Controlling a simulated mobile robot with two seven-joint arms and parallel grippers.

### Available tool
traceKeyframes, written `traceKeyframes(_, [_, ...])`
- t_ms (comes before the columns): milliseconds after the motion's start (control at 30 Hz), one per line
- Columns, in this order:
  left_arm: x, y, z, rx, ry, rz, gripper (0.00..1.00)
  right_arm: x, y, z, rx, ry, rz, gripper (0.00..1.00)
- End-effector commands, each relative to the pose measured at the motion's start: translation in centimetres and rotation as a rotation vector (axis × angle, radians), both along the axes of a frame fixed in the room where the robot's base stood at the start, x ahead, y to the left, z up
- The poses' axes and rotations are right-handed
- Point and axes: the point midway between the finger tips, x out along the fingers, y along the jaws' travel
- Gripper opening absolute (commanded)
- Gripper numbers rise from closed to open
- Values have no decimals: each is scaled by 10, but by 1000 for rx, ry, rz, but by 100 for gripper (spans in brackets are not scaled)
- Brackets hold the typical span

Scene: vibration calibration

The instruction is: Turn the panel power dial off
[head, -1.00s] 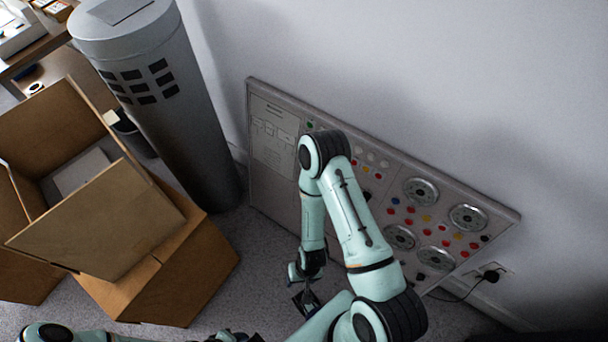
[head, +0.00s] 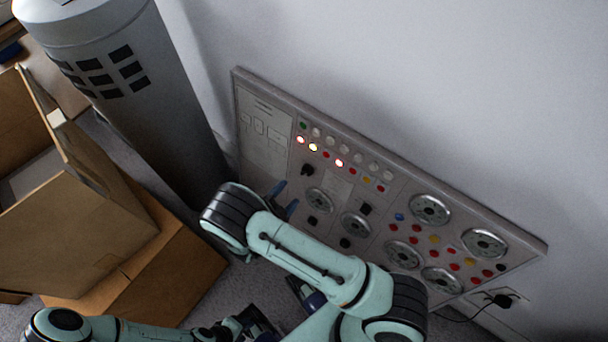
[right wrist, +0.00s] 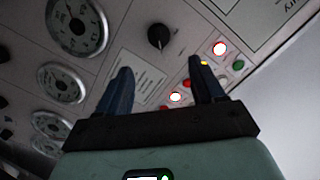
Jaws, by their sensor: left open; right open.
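The grey control panel (head: 345,120) leans against the wall. A black dial knob (head: 307,170) sits on its left part, below a row of lit lamps; it also shows in the right wrist view (right wrist: 158,37). I cannot read its setting. My right gripper (head: 284,199) is open and empty, its blue fingers in front of the panel, below and left of the knob. In the right wrist view the fingers (right wrist: 163,88) are spread, with the knob beyond the gap between them. My left gripper (head: 258,322) is low at the bottom edge, open and partly cut off.
Two red lamps and a yellow lamp (head: 313,147) glow. Round gauges (head: 430,209) fill the panel's right side. Open cardboard boxes (head: 80,235) and a grey cylinder (head: 120,85) stand to the left. A plug and cable (head: 503,300) are at lower right.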

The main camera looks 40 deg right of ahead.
Motion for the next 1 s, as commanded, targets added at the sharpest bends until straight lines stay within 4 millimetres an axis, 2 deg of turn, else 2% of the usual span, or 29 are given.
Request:
traceKeyframes(300, [1, 0, -1, 0, -2, 1, 43, 23, -62, -20, 0, 3, -2, 68])
traceKeyframes(500, [1, 0, -2, 0, -3, 0, 43, 33, -88, -28, 1, 5, 1, 68])
traceKeyframes(700, [1, 0, -2, 0, -4, 0, 43, 37, -97, -31, 2, 5, 2, 68])
traceKeyframes(933, [1, 0, -2, 0, -4, 0, 43, 37, -98, -31, 3, 5, 3, 68])
traceKeyframes(967, [1, 0, -2, 0, -4, 0, 43, 37, -98, -31, 3, 5, 3, 64])
traceKeyframes(1000, [1, 0, -2, 0, -3, 0, 43, 37, -98, -31, 3, 5, 3, 51])
